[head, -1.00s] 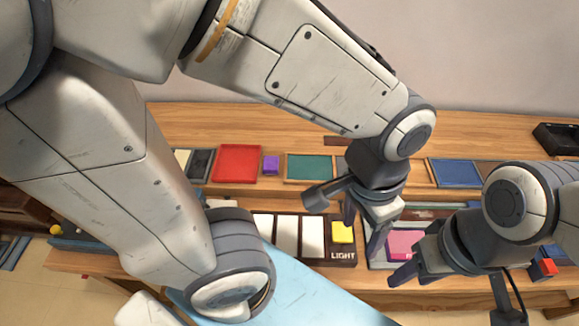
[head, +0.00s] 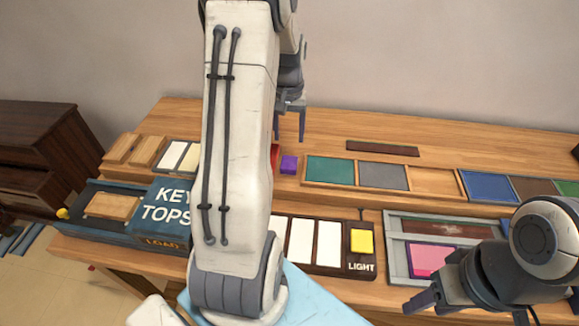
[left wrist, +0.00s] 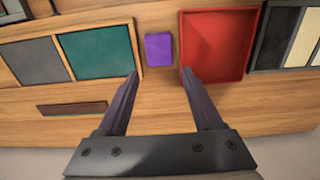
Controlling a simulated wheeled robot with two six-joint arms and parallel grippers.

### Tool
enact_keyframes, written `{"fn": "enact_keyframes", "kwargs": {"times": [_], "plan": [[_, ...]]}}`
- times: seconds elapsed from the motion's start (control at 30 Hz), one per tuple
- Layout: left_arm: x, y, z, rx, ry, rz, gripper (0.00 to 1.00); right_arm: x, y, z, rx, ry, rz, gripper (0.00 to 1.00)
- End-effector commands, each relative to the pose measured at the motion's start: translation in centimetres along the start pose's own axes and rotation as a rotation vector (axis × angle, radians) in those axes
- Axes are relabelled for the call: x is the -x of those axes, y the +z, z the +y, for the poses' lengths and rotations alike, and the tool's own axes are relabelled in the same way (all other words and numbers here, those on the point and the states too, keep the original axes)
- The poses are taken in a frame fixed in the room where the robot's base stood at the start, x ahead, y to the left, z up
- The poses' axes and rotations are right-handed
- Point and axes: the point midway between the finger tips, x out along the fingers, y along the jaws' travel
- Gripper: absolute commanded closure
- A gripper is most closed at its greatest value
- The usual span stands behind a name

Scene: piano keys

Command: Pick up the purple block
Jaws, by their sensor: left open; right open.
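The purple block (head: 289,165) lies on the wooden bench ledge, between the red tray (head: 275,157) and the green panel (head: 329,170). In the left wrist view the purple block (left wrist: 159,49) sits beyond my open left fingertips, roughly centred between them, with the red tray (left wrist: 214,45) beside it. My left gripper (head: 290,124) is open and empty, above the back of the bench behind the block; it also shows in the left wrist view (left wrist: 159,84).
My left arm hides most of the red tray in the head view. A blue key tops box (head: 150,225) stands at left. The bench's back strip is mostly clear.

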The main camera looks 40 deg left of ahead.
Motion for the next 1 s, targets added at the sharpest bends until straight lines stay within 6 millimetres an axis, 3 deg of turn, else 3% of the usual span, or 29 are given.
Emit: {"fn": "enact_keyframes", "kwargs": {"times": [0.13,0.43,0.7,1.0], "plan": [[-2.5,0.2,0.0,0.000,0.000,-0.006,0.32,0.3,0.0,0.0,0.000,0.000,0.000,0.50],[-5.1,0.4,0.1,-0.002,0.000,-0.005,0.32,0.7,0.0,-0.1,0.000,0.000,0.000,0.50],[-8.9,0.8,0.2,-0.002,0.000,-0.003,0.32,1.4,-0.1,-0.1,0.000,0.000,0.000,0.50],[-9.3,0.8,0.2,-0.002,0.000,0.000,0.32,1.4,-0.1,-0.1,0.000,0.000,0.000,0.50]]}}
